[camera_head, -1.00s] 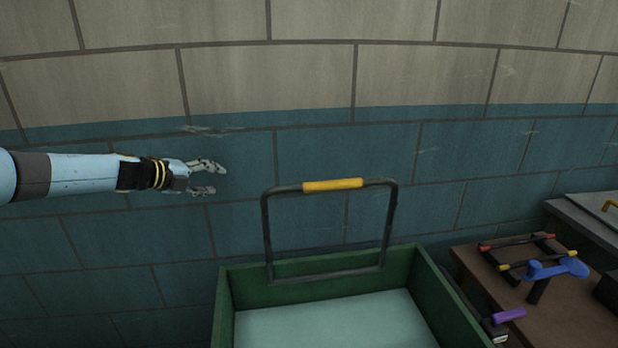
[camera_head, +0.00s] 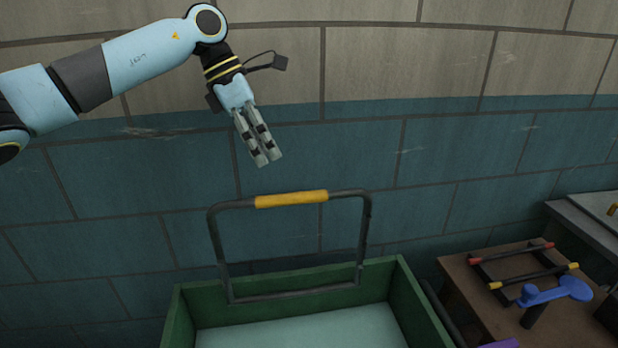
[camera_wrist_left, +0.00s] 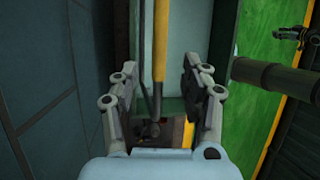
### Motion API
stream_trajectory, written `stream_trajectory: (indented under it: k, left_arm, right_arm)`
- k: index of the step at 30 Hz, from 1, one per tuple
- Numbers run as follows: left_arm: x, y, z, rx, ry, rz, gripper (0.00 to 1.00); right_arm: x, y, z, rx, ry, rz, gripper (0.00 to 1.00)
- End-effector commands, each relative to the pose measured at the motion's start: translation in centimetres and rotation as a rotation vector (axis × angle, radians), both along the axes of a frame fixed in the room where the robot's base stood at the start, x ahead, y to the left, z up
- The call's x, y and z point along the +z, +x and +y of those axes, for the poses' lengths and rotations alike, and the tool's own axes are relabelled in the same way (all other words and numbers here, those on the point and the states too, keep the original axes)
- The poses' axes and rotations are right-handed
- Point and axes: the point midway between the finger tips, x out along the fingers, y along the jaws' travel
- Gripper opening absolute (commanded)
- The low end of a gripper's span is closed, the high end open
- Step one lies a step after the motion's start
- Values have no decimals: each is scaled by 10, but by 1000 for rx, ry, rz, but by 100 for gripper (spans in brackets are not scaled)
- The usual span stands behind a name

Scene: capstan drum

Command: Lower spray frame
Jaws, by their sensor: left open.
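The spray frame (camera_head: 367,235) is a dark upright tube frame with a yellow grip (camera_head: 291,199) on its top bar. It stands raised at the back wall of a green tub (camera_head: 418,310). My left gripper (camera_head: 270,160) is open and empty, pointing down just above the yellow grip, apart from it in the head view. In the left wrist view the yellow grip (camera_wrist_left: 160,40) runs lengthwise, in line with the gap between the open fingers of my left gripper (camera_wrist_left: 155,80). My right gripper does not show.
The tub holds a pale surface (camera_head: 310,332). A brown bench (camera_head: 470,290) at the right bears a rack with red and yellow ends (camera_head: 520,252) and a blue-handled tool (camera_head: 570,288). A tiled wall (camera_head: 130,180) closes the back.

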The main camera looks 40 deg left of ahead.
Motion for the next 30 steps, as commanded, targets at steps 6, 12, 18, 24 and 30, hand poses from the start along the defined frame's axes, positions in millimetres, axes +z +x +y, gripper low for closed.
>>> stream_trajectory:
  k: [6, 12, 18, 24, 30]
  left_arm:
    - [-11, 2, -5, -8, 9, 4, 47]
    - [-46, 10, -20, -7, 5, 3, 47]
    - [-79, 17, -32, -7, 8, 3, 47]
    - [-96, 20, -38, -8, 11, 3, 47]
    - [-98, 21, -38, -7, 12, 2, 47]
  right_arm:
    - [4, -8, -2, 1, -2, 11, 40]
    - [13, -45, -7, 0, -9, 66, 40]
    - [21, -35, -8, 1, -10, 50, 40]
    - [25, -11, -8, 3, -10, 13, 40]
    - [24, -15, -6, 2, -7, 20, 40]
